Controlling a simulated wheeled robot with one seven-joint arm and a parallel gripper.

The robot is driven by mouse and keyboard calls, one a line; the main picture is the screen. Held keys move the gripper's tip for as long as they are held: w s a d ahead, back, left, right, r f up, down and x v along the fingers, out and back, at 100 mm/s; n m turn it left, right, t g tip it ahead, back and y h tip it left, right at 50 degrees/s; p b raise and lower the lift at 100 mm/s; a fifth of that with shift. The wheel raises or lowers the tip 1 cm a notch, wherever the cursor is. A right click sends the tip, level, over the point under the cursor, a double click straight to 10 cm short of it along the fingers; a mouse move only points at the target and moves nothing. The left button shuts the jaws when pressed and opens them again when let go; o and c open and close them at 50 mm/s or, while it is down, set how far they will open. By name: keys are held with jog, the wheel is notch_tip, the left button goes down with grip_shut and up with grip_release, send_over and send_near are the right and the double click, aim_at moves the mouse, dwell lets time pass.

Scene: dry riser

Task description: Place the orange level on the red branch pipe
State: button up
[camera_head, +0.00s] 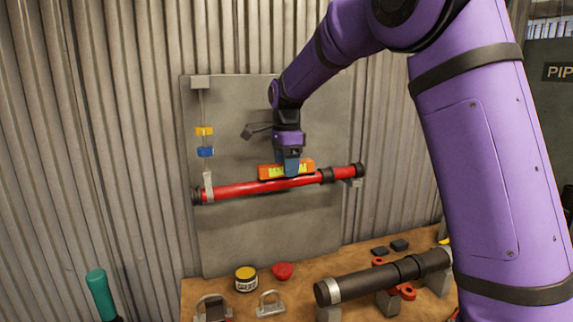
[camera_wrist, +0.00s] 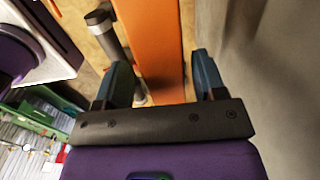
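The orange level (camera_head: 303,165), with a yellow-green vial window, lies lengthwise along the top of the red branch pipe (camera_head: 243,188). It appears to rest on the pipe, though a small gap between them cannot be ruled out. The pipe runs across the grey wall panel, rising slightly to the right. My gripper (camera_head: 290,172) is at the level from above, its blue fingers around it. In the wrist view the orange level (camera_wrist: 158,45) lies between the two fingertips of my gripper (camera_wrist: 160,62), with narrow gaps showing beside it. The red pipe is hidden there.
The grey panel (camera_head: 225,240) stands behind the pipe. A yellow and a blue piece (camera_head: 205,152) hang at the left. The wooden bench (camera_head: 330,268) below holds a dark pipe (camera_head: 360,284), a yellow-lidded jar (camera_head: 245,280), a red cap (camera_head: 283,271) and metal clamps.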

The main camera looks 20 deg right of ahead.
jog(key=shift+r, duration=0.1)
notch_tip(320, 180, up, 12)
jog(key=s+d+r+n+t, duration=0.15)
jog(key=s+d+n, duration=0.25)
jog(key=s, duration=0.6)
jog(key=s+d+f+n+t, duration=0.1)
jog(key=s+f+n, duration=0.2)
jog(key=s, duration=0.6)
jog(key=s+d+f+n+t, duration=0.1)
jog(key=s+f+n, duration=0.3)
jog(key=s, duration=0.5)
jog(key=s+d+f+n+t, duration=0.1)
jog(key=s+f+n, duration=0.2)
jog(key=s+n, duration=0.4)
jog(key=shift+s+f+t, duration=0.2)
jog(key=shift+s+t, duration=0.15)
jog(key=shift+s, duration=0.9)
jog(key=shift+o, duration=0.2)
jog(key=shift+a, duration=0.1)
